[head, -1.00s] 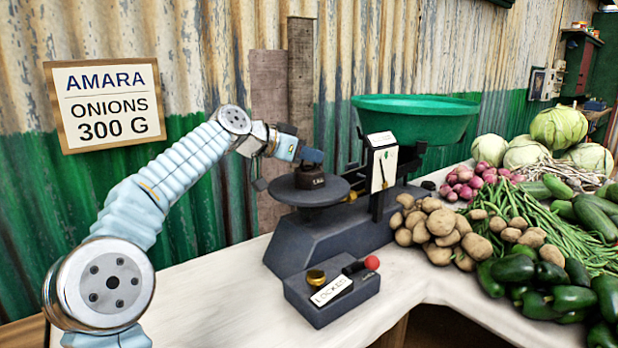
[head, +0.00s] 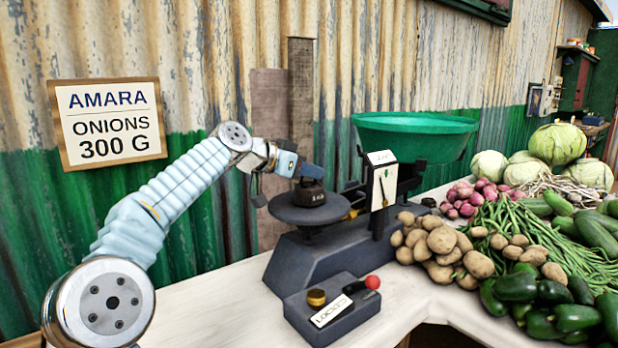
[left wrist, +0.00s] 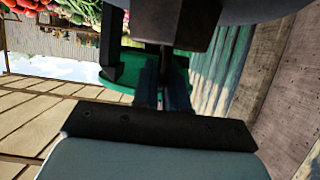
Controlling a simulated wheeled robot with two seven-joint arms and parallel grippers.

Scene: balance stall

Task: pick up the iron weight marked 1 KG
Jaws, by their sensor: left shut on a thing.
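The dark iron weight (head: 309,195) is at the round dark plate (head: 288,214) of the balance; its small pale marking is too small to read surely. My left gripper (head: 311,176) comes down on it from above and is shut on its top. I cannot tell whether the weight's base touches the plate. In the left wrist view the gripper's fingers (left wrist: 163,92) reach up to a dark block, likely the weight (left wrist: 168,22). My right gripper is out of view.
The balance (head: 325,258) carries a green basin (head: 415,125) and a dial (head: 384,185). A small box with a LOCKED tag (head: 331,311) and red knob stands in front. Potatoes (head: 440,243) and other vegetables crowd the right. The white table (head: 215,305) is clear at front left.

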